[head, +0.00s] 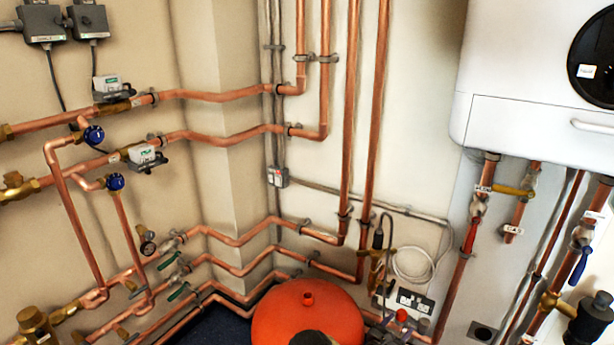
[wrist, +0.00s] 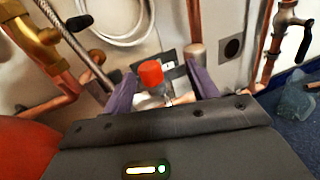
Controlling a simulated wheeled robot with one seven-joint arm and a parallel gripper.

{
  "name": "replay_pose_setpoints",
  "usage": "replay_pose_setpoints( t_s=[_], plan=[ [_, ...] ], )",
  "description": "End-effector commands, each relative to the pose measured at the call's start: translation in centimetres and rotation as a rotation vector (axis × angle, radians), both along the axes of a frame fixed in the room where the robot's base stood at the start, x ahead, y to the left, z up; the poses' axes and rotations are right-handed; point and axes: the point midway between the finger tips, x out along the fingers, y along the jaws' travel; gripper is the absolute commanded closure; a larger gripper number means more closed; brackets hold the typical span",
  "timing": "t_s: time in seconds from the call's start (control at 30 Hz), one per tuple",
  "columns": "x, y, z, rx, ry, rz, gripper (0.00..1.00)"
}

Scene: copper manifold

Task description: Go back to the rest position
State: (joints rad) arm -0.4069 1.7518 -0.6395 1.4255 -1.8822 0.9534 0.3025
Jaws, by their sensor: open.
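My gripper (wrist: 161,74) shows in the wrist view, with its two purple fingers apart. A small red cap (wrist: 150,73) shows between the fingers, and I cannot tell whether either finger touches it. A red cap also shows at the lower right of the head view (head: 402,315), low on the pipework.
A red-orange tank (head: 305,318) stands at the bottom middle. Copper pipes with valves run along the left wall, and a white boiler (head: 535,80) hangs at the right. A coiled white hose (wrist: 110,22) and a brass fitting (wrist: 32,40) are close to my gripper.

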Motion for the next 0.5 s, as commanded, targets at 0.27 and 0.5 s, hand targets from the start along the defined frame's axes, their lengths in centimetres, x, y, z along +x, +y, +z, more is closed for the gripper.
replay_pose_setpoints(
  t_s=[0.27,0.5],
  plan=[
    [-3.6,-3.1,5.2,0.184,-0.108,-0.309,0.41],
    [-8.5,-3.9,9.1,0.415,-0.211,-0.612,0.41]
  ],
)
